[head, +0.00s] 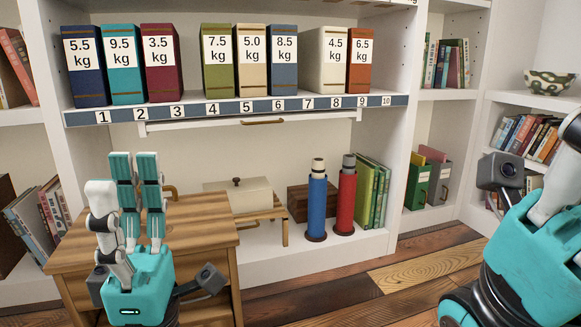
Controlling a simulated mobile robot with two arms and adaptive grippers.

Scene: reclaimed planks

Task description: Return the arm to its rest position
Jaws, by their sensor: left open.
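My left gripper (126,180) is at the lower left of the head view, in front of the wooden side table. Its teal and white fingers point up and stand apart. Nothing shows between them. My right gripper (535,235) is at the right edge, with its small camera to its left. Its fingers run partly out of the picture, so I cannot see its fingertips or whether it holds anything.
Weight-labelled books stand on a shelf with a numbered strip (227,111). A wooden table (205,215) is close to my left gripper. Blue (317,205) and red (346,200) flasks stand on the lower shelf. The plank floor (400,275) between my grippers looks clear.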

